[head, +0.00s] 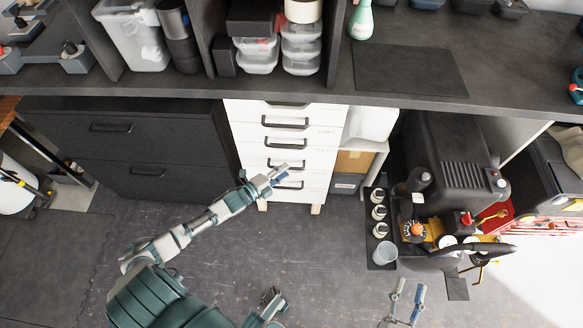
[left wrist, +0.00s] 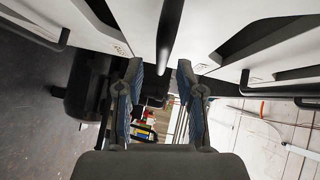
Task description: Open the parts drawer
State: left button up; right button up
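The white drawer cabinet (head: 328,128) stands under the workbench, with several drawers that look closed, each with a black bar handle. The drawer labels are too small to read. My left gripper (head: 281,173) is at the cabinet's lower drawers, by the lower handles, and partly covers one. In the left wrist view my left gripper (left wrist: 159,68) is open, and a dark handle bar (left wrist: 169,32) runs down to the gap between its fingertips. I see no grip on the handle. My right gripper (head: 404,294) is open and empty over the floor at the lower right.
A dark cabinet (head: 135,178) with two drawers stands left of the white one. A black machine (head: 440,150) with cups and knobs stands to the right. The workbench top (head: 300,90) overhangs the drawers. The grey floor (head: 330,250) in front is clear.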

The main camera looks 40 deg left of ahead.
pick_arm(q)
jog(key=shift+x, duration=1.15)
jog(key=shift+w+b, duration=0.3)
jog(key=shift+w, duration=0.1)
pick_arm(e)
jog(key=shift+s+a+r+t, duration=0.1)
jog(key=shift+s+r+t, duration=0.15)
jog(key=shift+r+t, duration=0.3)
jog(key=shift+s+a+r+t, duration=0.1)
jog(key=shift+s+r+t, duration=0.1)
jog(key=shift+r+t, duration=0.35)
pick_arm(q)
jog(key=shift+c, duration=0.2)
jog(key=shift+f, duration=0.1)
grip_shut()
pick_arm(e)
jog(key=shift+w+d, duration=0.1)
